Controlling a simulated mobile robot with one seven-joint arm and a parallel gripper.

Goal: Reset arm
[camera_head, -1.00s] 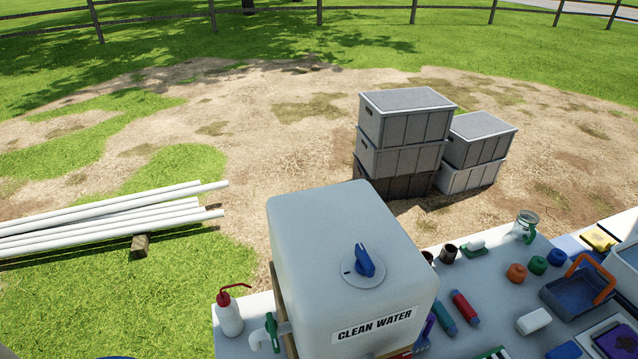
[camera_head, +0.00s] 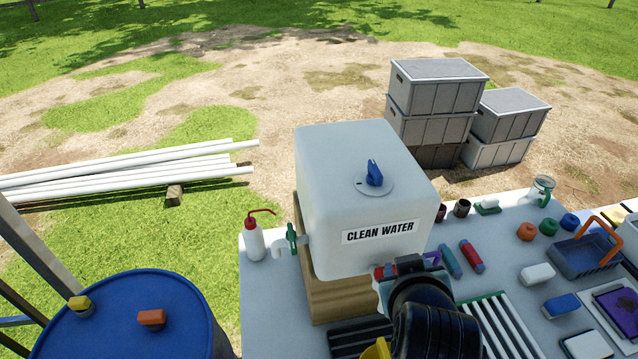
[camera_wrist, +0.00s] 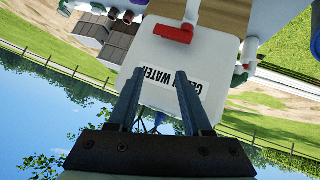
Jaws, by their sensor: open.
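My gripper (camera_wrist: 157,78) is open in the wrist view. Its two dark fingers are apart with nothing between them. They point toward the front of the white clean water tank (camera_head: 365,180), whose label shows upside down in the wrist view. In the head view my dark arm (camera_head: 435,320) rises from the bottom edge in front of the tank. It covers part of the tabletop and the lower front of the tank. Whether the fingers touch the tank cannot be told.
The table (camera_head: 270,310) holds a wash bottle (camera_head: 254,243), a ribbed rack (camera_head: 500,325), a blue basket (camera_head: 580,258) and several small items. A blue drum (camera_head: 130,325) stands at left. Grey crates (camera_head: 435,95) and white pipes (camera_head: 130,170) lie beyond.

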